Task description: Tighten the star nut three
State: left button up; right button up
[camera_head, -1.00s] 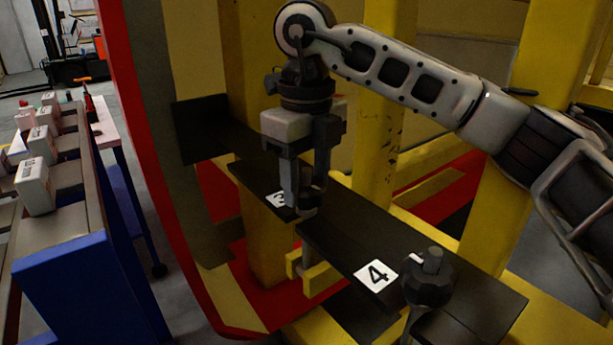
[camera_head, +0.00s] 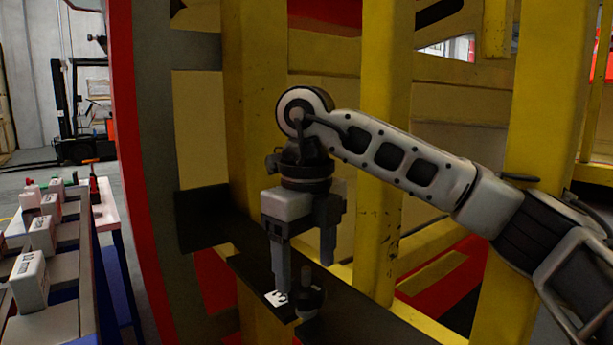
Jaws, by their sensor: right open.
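Star nut three (camera_head: 311,301) is a dark knob with a bolt end standing up from its middle. It sits on a black plate (camera_head: 248,268) beside a white label (camera_head: 277,298) marked 3, which is partly covered by a finger. My right gripper (camera_head: 305,277) points down over the nut and is open. Its left finger reaches low beside the nut and label, and its right finger ends higher, behind the nut. I cannot tell whether a finger touches the nut. My left gripper is not in view.
Yellow upright beams (camera_head: 383,150) stand behind and beside my right arm. A red and grey curved frame edge (camera_head: 150,180) rises at the left. Farther left, a rack holds several white boxes (camera_head: 30,280).

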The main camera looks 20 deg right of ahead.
pick_arm(q)
jog(key=p, duration=0.1)
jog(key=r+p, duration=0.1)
jog(key=p, duration=0.1)
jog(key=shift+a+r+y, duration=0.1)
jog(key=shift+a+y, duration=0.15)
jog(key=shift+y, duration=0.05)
pick_arm(e)
notch_tip(320, 180, up, 13)
